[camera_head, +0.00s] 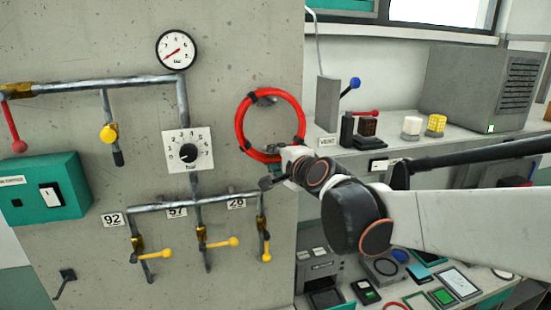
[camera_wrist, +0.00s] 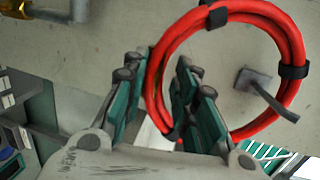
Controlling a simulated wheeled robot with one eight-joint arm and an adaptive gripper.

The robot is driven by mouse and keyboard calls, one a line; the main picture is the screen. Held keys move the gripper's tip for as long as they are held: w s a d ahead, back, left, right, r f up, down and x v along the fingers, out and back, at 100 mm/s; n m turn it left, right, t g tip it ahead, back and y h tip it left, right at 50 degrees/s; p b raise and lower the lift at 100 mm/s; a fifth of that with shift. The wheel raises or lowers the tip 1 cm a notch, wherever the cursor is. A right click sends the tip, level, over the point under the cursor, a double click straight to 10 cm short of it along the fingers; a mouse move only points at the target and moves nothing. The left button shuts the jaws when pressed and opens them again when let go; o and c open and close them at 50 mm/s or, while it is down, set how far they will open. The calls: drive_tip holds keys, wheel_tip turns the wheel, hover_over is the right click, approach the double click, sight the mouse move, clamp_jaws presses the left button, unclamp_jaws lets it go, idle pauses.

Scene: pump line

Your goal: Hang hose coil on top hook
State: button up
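The red hose coil (camera_head: 302,116) with dark bands is upright against the grey panel, at its upper right. The top hook (camera_head: 266,100) shows inside the coil's upper part. In the wrist view the hook (camera_wrist: 254,80) comes through the ring, and its arm crosses in front of the red tube (camera_wrist: 288,38). My gripper (camera_head: 272,168) is at the coil's lower edge. In the wrist view its teal-padded fingers (camera_wrist: 160,95) stand apart, one on each side of the tube, with gaps visible. In the head view the fingertips are partly hidden.
A second hook (camera_head: 64,282) is empty at the panel's lower left. Pipes with yellow valve levers (camera_head: 222,242) and a pressure dial (camera_head: 186,152) are left of the coil. A shelf (camera_head: 400,150) with a lever, blocks and a grey box (camera_head: 480,88) is to the right.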

drive_tip(key=o, duration=0.3)
drive_tip(key=v, duration=1.1)
drive_tip(key=s+d+f+n+g+h+b, duration=0.2)
drive_tip(key=s+d+f+n+b, duration=0.2)
drive_tip(key=f, duration=1.2)
drive_tip(key=s+d+f+n+g+h+b, duration=0.2)
drive_tip(key=s+d+f+n+b, duration=0.3)
drive_tip(key=s+f+b, duration=0.5)
drive_tip(key=s+d+f+n+g+h+b, duration=0.2)
drive_tip(key=s+d+f+b, duration=0.4)
drive_tip(key=f+b, duration=1)
drive_tip(key=shift+s+d+f+n+g, duration=0.25)
drive_tip(key=shift+s+f+n+g, duration=0.85)
drive_tip(key=shift+f, duration=2.15)
drive_tip(key=shift+w+n+t, duration=0.2)
drive_tip(key=shift+n+t, duration=0.1)
drive_tip(key=shift+t, duration=0.2)
